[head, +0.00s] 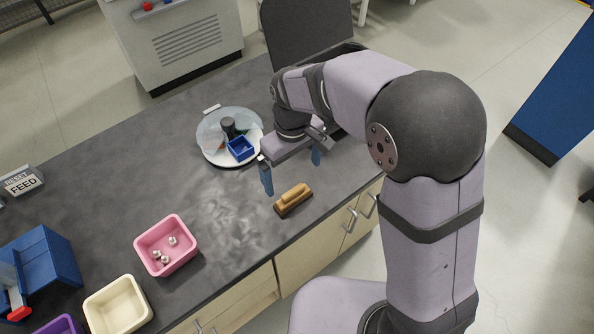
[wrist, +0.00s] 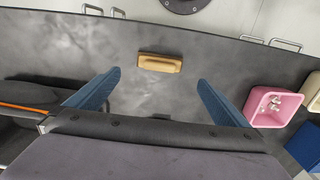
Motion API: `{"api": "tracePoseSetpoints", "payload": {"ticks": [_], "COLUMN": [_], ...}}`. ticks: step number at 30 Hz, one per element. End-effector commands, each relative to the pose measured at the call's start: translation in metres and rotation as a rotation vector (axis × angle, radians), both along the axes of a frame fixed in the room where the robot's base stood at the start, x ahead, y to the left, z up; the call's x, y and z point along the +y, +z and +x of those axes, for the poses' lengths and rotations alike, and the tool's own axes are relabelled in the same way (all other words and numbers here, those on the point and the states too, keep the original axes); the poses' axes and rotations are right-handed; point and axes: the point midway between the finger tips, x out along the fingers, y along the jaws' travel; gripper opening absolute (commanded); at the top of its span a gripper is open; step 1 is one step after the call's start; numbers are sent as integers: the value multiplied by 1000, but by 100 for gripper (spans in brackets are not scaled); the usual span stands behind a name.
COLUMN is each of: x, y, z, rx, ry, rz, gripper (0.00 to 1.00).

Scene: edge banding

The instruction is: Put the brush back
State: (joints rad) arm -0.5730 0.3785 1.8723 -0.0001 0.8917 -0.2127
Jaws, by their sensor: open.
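The brush (head: 293,199) has a light wooden handle on a darker base. It lies on the dark worktop near the front edge. In the wrist view the brush (wrist: 160,63) lies crosswise, beyond the fingertips and between their lines. My gripper (head: 291,168) is open and empty, with its blue fingers spread wide above the worktop. It is up and slightly behind the brush in the head view, apart from it. The wrist view shows both fingers of my gripper (wrist: 158,80) with bare worktop between them.
A round tray (head: 212,152) with a blue box (head: 240,149) and a dark cylinder (head: 228,126) stands behind left. A pink bin (head: 165,245) with several small metal parts and a cream bin (head: 117,306) stand at left. Worktop around the brush is clear.

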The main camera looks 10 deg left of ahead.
Motion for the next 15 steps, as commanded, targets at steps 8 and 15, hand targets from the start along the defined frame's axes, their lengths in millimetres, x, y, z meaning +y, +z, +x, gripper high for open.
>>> {"api": "tracePoseSetpoints", "payload": {"ticks": [8,15], "x": [-22,-121], "y": [3,8], "z": [-1,-31], "rx": [-2,-2], "ry": [-60,-365], "rz": [1,1], "gripper": [100,100]}}
